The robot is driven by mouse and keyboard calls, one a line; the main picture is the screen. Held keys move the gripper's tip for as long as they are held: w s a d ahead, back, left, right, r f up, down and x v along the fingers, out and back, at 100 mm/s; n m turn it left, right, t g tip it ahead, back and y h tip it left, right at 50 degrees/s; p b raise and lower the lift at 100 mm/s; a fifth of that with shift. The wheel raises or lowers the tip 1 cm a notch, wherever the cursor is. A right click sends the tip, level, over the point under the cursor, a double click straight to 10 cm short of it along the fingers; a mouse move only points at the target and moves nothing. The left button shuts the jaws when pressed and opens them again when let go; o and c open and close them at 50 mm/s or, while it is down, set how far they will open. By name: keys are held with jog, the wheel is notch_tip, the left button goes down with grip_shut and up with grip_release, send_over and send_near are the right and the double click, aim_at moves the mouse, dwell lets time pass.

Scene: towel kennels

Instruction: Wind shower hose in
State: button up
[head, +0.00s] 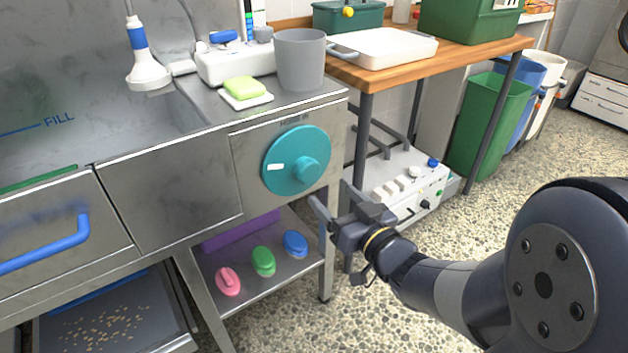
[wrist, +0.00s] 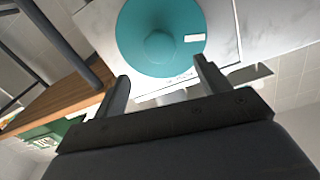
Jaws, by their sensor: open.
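A teal round dial (head: 296,160) with a raised centre knob and a white mark at its left is mounted on the front of the steel sink unit. A shower head (head: 147,68) with a blue collar hangs over the sink at upper left, with a thin hose above it. My gripper (head: 328,205) is open and empty, just below and right of the dial, apart from it. In the wrist view, the dial (wrist: 160,38) lies ahead of the two spread fingers, with its knob roughly between them. The link between hose and dial is hidden.
A grey cup (head: 300,60) and a green soap (head: 243,88) stand on the ledge above the dial. A wooden table (head: 450,62) with a white tray is at right. A white control box (head: 405,188) sits below it. Brushes (head: 263,260) lie on the lower shelf.

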aim_at(312, 175)
jog(key=b+x, duration=0.2)
jog(key=x, duration=0.8)
jog(key=shift+a+r, duration=0.1)
jog(key=shift+a, duration=0.05)
jog(key=c, duration=1.4)
